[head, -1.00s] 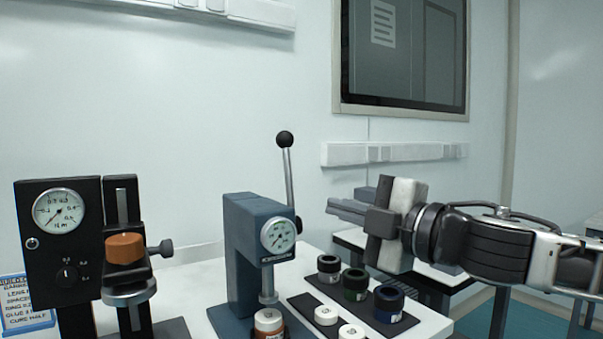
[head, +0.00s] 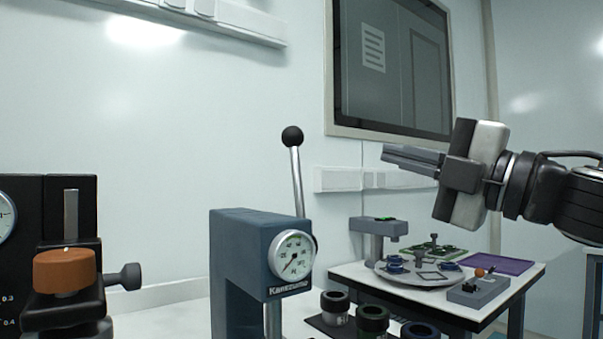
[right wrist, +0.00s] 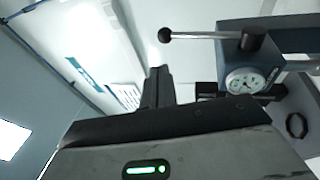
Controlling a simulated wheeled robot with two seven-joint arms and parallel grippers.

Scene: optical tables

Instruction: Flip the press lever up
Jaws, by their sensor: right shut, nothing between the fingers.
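The press (head: 241,250) is a blue-grey column with a round dial gauge (head: 291,254) on its front. Its lever (head: 297,183) is a metal rod with a black ball knob, pointing up and leaning slightly left in the head view. In the right wrist view the press (right wrist: 270,32), the lever (right wrist: 200,35) and the gauge (right wrist: 245,80) show at upper right. My right gripper (head: 385,153) is shut and empty, to the right of the lever and apart from it. It also shows in the right wrist view (right wrist: 160,72). My left gripper is not in view.
Dark-capped jars (head: 372,320) stand on a tray right of the press. A black device with an orange knob (head: 66,270) stands at left. A white table (head: 440,302) with a round plate and small parts lies behind at right. A dark wall panel (head: 392,65) hangs above.

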